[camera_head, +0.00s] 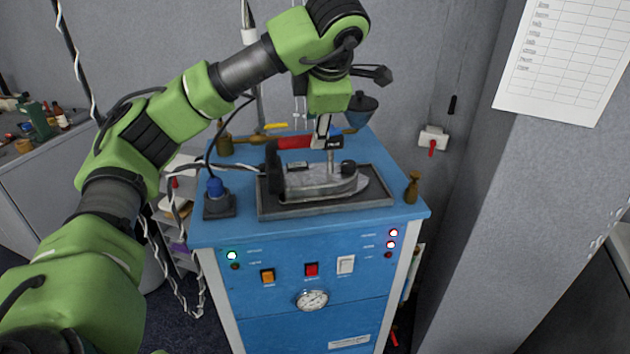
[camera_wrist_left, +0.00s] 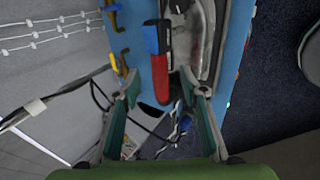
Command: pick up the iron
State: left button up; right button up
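The iron (camera_head: 320,185) rests on a dark tray (camera_head: 335,208) on top of a blue cabinet, with a grey metal body and a red handle (camera_head: 294,142). In the left wrist view the red handle (camera_wrist_left: 160,75) with a blue end shows between my finger lines, and the metal body (camera_wrist_left: 200,35) lies to its right. My left gripper (camera_head: 322,128) reaches down from above at the handle; its fingers (camera_wrist_left: 160,82) are spread apart. I cannot tell whether they are above the handle or around it. My right gripper is in neither view.
The blue cabinet (camera_head: 312,270) has switches and a gauge on its front. A blue plug (camera_head: 216,190) stands at its left and a brass fitting (camera_head: 412,188) at its right front corner. A black funnel-like part (camera_head: 361,106) is behind the iron. Cables hang at the left.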

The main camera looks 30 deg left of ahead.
aim_at(311, 136)
pick_arm(q)
jog(key=p+x, duration=0.1)
jog(key=x, duration=0.5)
jog(key=shift+a+f+p, duration=0.15)
jog(key=shift+a+p, duration=0.1)
jog(key=shift+p, duration=0.15)
jog(key=shift+w+a+f, duration=0.15)
jog(key=shift+w+f, duration=0.1)
jog(key=shift+f, duration=0.15)
jog(key=shift+c, duration=0.3)
grip_shut()
jog(key=shift+r, duration=0.25)
